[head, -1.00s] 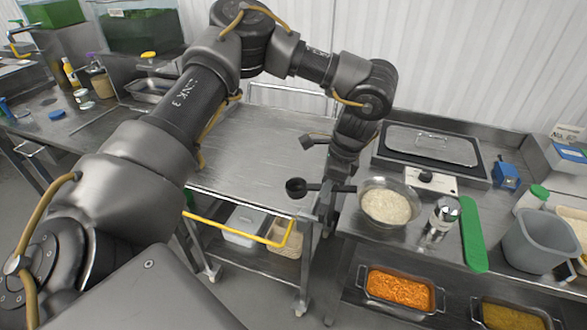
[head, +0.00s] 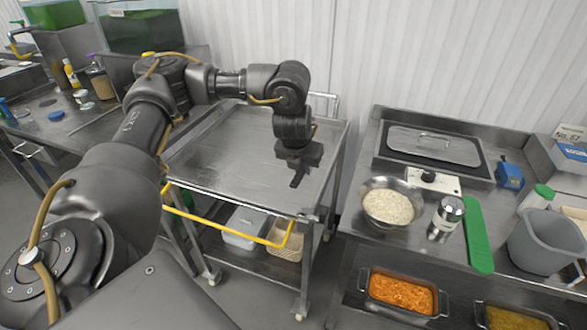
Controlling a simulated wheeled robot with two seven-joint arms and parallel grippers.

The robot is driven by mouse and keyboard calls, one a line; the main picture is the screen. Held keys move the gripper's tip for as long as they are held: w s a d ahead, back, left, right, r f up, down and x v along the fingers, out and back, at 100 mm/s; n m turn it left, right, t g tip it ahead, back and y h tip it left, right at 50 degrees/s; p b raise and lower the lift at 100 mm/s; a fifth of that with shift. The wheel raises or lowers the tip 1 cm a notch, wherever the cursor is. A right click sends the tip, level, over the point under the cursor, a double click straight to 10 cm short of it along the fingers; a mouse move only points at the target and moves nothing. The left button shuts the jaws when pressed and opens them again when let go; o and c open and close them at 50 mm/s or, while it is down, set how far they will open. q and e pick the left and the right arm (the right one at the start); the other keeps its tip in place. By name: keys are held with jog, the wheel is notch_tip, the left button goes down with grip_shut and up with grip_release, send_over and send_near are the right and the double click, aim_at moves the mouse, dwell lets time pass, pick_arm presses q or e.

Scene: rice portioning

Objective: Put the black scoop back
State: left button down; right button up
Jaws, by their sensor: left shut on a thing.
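My left gripper (head: 298,172) points down over the steel cart top (head: 235,150), towards its right side. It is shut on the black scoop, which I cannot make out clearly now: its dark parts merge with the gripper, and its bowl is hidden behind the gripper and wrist. I cannot tell whether the scoop touches the cart top. The metal bowl of rice (head: 389,203) stands on the counter, to the right of the gripper. My right gripper is not in view.
A yellow rail (head: 235,231) runs along the cart's front. On the right counter stand a metal canister (head: 445,217), a green board (head: 478,236), a white-fronted device (head: 433,181), a covered pan (head: 433,147) and a grey bucket (head: 543,243). Most of the cart top is clear.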

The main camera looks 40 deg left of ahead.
pick_arm(q)
jog(key=w+a+f+b, duration=0.1)
jog(key=w+a+f, duration=0.1)
jog(key=a+f, duration=0.1)
jog(key=w+a+f+b, duration=0.2)
jog(key=a+f, duration=0.1)
jog(key=a, duration=0.1)
jog(key=w+a+f+b, duration=0.2)
jog(key=a+f, duration=0.1)
jog(key=a, duration=0.1)
jog(key=shift+w, duration=0.15)
jog(key=shift+w+a+f, duration=0.2)
jog(key=shift+a, duration=0.05)
jog(key=shift+a+f+b, duration=0.15)
jog(key=shift+f+b, duration=0.15)
jog(key=shift+f, duration=0.05)
notch_tip(320, 180, down, 2)
jog(key=shift+f+b, duration=0.15)
jog(key=shift+b, duration=0.3)
jog(key=shift+w+a+f, duration=0.1)
jog(key=shift+w+f, duration=0.05)
jog(key=shift+f, duration=0.2)
jog(key=shift+r, duration=0.1)
